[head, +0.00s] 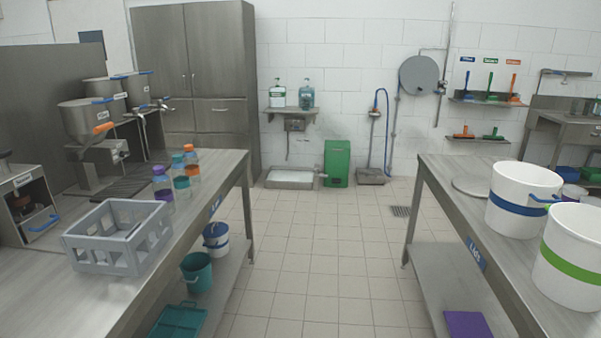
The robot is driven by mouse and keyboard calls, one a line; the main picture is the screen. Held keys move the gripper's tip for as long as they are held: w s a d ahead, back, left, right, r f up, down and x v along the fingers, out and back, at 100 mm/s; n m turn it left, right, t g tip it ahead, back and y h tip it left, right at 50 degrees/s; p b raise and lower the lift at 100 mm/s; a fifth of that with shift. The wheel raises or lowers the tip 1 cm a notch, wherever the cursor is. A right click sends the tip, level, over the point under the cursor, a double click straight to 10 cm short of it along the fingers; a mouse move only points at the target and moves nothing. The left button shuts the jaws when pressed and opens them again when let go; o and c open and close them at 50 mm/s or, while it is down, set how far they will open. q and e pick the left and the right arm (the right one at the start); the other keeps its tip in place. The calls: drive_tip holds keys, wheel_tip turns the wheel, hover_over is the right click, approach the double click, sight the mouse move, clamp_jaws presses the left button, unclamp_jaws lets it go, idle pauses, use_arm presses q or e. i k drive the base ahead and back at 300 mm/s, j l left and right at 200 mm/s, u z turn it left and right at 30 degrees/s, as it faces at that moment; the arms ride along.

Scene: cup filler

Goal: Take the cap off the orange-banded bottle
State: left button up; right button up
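A small group of bottles stands on the left steel table, behind the grey crate. At the back of the group is a bottle with an orange cap (189,148). A teal cap (177,158) shows just left of it, and a bottle with a purple cap (159,171) stands at the front left. Orange also shows lower in the group, near the teal cap. The bottles overlap, and they are too small to tell which band belongs to which bottle. Neither of my grippers is in view.
A grey crate (100,262) stands on the left table (60,308), in front of the bottles. Dispensers (88,120) stand behind. White buckets (522,200) stand on the right table (440,182). The tiled floor (310,250) between the tables is clear.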

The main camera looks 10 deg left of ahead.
sight(190, 158)
drive_tip(key=i+u, duration=0.1)
drive_tip(key=i, duration=0.85)
drive_tip(key=i+l+u, duration=0.1)
drive_tip(key=i, duration=0.9)
drive_tip(key=l, duration=0.1)
